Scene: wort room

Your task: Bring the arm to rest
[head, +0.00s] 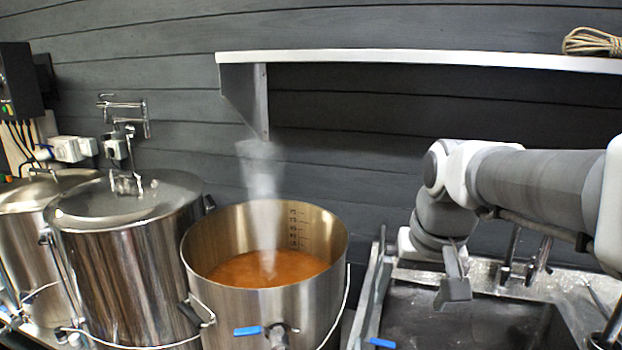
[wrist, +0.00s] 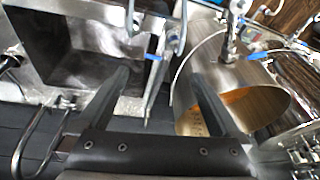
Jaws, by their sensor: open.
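My arm (head: 540,180) reaches in from the right in the head view, bent down at its wrist. My gripper (head: 455,285) points down over the left part of the sink, to the right of the open steaming kettle. In the wrist view its two dark fingers (wrist: 160,95) stand wide apart with nothing between them. The gripper is open and empty. In the head view one finger largely hides the other.
The open steel kettle (head: 210,250) holds steaming amber liquid. Lidded kettles (head: 125,250) stand left of it. The dark sink (head: 500,318) has taps behind it. A white shelf (head: 400,60) with coiled rope (head: 592,42) is on the wall above my arm.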

